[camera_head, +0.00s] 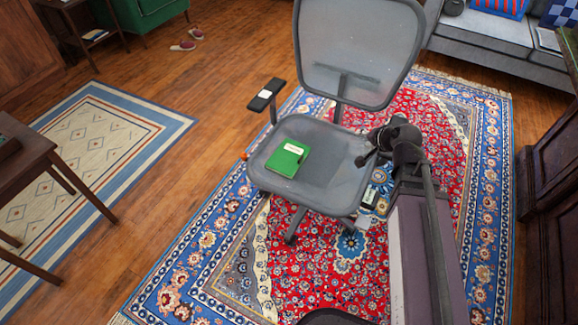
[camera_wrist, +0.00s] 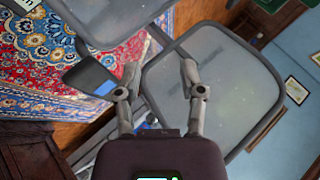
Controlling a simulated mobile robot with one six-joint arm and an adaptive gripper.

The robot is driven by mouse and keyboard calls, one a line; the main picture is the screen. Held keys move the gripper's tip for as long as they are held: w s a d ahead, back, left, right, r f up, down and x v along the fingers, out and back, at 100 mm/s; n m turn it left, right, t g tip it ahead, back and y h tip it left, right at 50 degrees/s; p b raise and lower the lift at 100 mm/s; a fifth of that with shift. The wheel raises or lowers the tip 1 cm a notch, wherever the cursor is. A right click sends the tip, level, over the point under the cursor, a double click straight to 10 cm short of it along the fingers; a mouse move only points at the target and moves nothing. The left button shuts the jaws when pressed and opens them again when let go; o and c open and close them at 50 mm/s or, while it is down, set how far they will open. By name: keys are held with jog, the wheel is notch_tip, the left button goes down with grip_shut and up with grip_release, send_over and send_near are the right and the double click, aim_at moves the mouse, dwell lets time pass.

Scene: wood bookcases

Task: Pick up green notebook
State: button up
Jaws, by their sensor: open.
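The green notebook (camera_head: 288,158) lies flat on the grey mesh seat of the office chair (camera_head: 325,170), toward the seat's left side. It has a white label near its top edge. My gripper (camera_head: 371,149) is over the right edge of the seat, to the right of the notebook and apart from it. In the wrist view, my gripper (camera_wrist: 160,76) has its two fingers spread with nothing between them. A small dark green piece with a white patch shows at the top-left corner of the wrist view; I cannot tell if it is the notebook.
The chair's backrest (camera_head: 358,50) rises behind the seat, and an armrest (camera_head: 267,94) stands at its left. A red and blue patterned rug (camera_head: 300,265) lies underneath. A dark wooden table (camera_head: 30,160) is at the left, a grey sofa (camera_head: 485,35) at the back right.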

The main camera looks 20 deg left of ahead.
jog(key=w+a+m+t+y+b, duration=0.3)
jog(key=a+m+t+b, duration=0.6)
jog(key=a+m+b, duration=0.6)
jog(key=s+a+f+m+h+b, duration=0.2)
jog(key=s+f+m+h+b, duration=0.1)
jog(key=f+m, duration=0.3)
jog(key=s+a+f+m+g+h+b, duration=0.1)
jog(key=s+a+f+m+h+b, duration=0.2)
jog(key=f+m, duration=0.3)
jog(key=s+a+f+m+h+b, duration=0.3)
jog(key=f+m+h+b, duration=0.2)
jog(key=f, duration=0.4)
jog(key=shift+s+a+m+g, duration=0.25)
jog(key=shift+s+m+g, duration=0.15)
jog(key=shift+m, duration=0.5)
jog(key=shift+s+f, duration=0.25)
jog(key=shift+f, duration=0.05)
jog(key=b, duration=0.3)
send_near(298, 162)
jog(key=x, duration=0.4)
jog(key=shift+w, duration=0.25)
jog(key=shift+w+d, duration=0.1)
jog(key=shift+w, duration=0.3)
